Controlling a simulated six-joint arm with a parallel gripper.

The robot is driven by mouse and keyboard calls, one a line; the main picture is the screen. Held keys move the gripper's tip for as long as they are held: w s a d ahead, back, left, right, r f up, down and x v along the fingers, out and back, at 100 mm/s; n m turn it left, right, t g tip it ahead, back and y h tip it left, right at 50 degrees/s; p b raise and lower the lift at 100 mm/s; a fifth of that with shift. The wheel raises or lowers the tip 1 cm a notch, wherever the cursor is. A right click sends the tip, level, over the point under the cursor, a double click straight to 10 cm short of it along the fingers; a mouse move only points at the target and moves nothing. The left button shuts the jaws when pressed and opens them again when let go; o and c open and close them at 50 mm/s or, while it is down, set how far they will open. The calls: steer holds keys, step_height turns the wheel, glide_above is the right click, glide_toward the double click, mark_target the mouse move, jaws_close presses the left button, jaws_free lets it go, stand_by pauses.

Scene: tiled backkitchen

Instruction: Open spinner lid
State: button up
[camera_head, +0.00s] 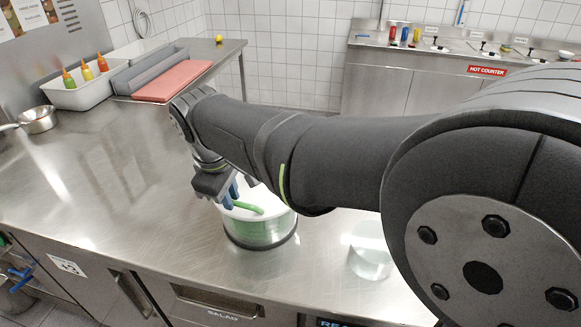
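The salad spinner (262,232) stands upright on the steel counter, with a clear wall, green showing inside and a dark band at its base. Its pale lid (273,203) is on top, with a green handle (248,208) at the left part of the top. My gripper (230,196) points down at the left side of the lid, its blue fingertips close to the green handle. My arm hides the back and right of the lid. I cannot tell whether the fingers touch the handle or how far apart they are.
A clear container (370,252) stands right of the spinner, partly behind my arm. A white bin with bottles (82,90), a red board (174,80) and a metal pan (38,120) are at the back left. The counter (110,180) left of the spinner is clear.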

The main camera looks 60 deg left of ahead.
jaws_close()
steer(key=shift+w+a+r, duration=0.15)
steer(key=shift+r, duration=0.35)
steer(key=w+a+r+g+h, duration=0.1)
steer(key=w+a+r, duration=1.1)
steer(key=w+r, duration=0.3)
steer(key=shift+a+r, duration=0.15)
steer(key=shift+r, duration=0.5)
steer(key=shift+w, duration=0.1)
